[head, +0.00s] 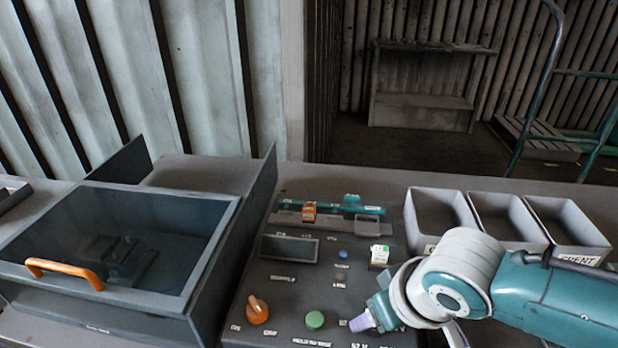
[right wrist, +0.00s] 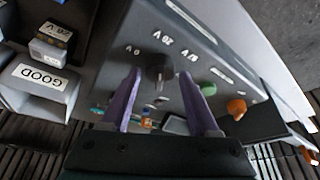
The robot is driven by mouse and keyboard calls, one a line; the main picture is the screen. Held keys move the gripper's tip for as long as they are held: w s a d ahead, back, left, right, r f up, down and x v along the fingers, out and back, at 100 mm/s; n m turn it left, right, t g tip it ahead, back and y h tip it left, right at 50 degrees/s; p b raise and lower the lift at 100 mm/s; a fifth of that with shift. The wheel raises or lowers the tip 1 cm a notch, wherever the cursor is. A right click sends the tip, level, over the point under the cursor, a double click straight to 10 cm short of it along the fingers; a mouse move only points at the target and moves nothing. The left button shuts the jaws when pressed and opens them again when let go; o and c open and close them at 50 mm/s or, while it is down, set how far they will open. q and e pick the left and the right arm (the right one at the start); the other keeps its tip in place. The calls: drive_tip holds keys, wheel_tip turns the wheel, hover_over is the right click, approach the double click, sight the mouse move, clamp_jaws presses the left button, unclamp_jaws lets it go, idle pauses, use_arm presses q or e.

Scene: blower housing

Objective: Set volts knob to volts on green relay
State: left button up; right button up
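The volts knob (right wrist: 160,68) is a dark round knob on the grey panel in the right wrist view, with voltage labels around it. My right gripper (right wrist: 161,73) is open, its purple fingers on either side of the knob; I cannot tell whether they touch it. In the head view my right gripper (head: 362,322) is over the panel's front right, and the arm hides the knob. A small relay-like block with a green top and white label (head: 379,256) stands on the panel's right; its writing is too small to read. My left gripper is out of view.
The panel bears an orange knob (head: 257,310), a green button (head: 314,320) and an orange block (head: 309,212) in the rear rack. Grey bins (head: 570,232) stand right. A labelled block (right wrist: 50,45) sits by the GOOD bin (right wrist: 42,78).

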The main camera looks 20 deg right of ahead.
drive_tip(key=shift+o, duration=0.9)
drive_tip(key=p+v, duration=0.2)
drive_tip(key=v, duration=0.8)
drive_tip(key=shift+p, duration=0.4)
